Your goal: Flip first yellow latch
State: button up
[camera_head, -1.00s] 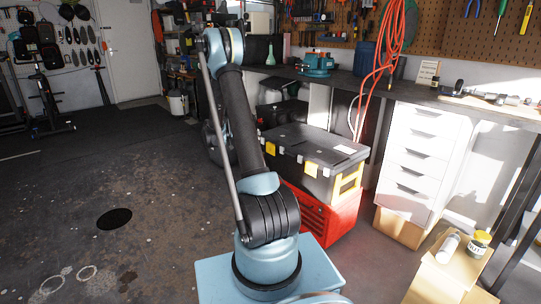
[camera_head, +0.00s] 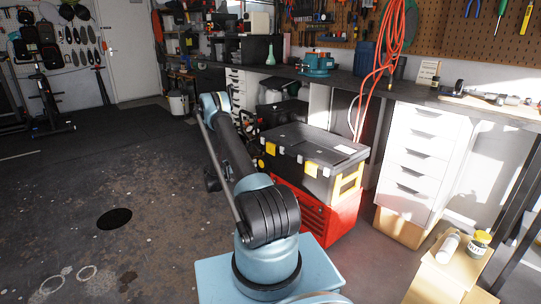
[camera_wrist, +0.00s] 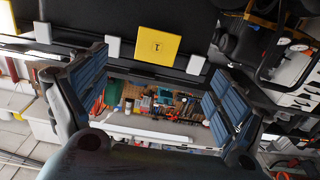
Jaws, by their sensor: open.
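A black toolbox (camera_head: 330,148) with yellow latches stands on a red tool chest. In the wrist view a yellow latch marked 1 (camera_wrist: 158,46) lies against the dark toolbox, between two grey blocks. My gripper (camera_wrist: 155,88) is open and empty, its two blue-padded fingers wide apart. The latch appears beyond the gap between the fingertips, with no visible contact. In the head view my gripper is dark and partly hidden near the toolbox's left end.
The red tool chest (camera_head: 318,212) is under the toolbox. A white drawer unit (camera_head: 420,150) stands to the right, below the workbench (camera_head: 372,88). An orange hose (camera_head: 388,45) hangs behind the toolbox. The floor (camera_head: 120,170) to the left is open.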

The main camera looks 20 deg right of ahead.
aim_at(270, 152)
jog(key=x, duration=1.7)
jog(key=shift+d, duration=0.1)
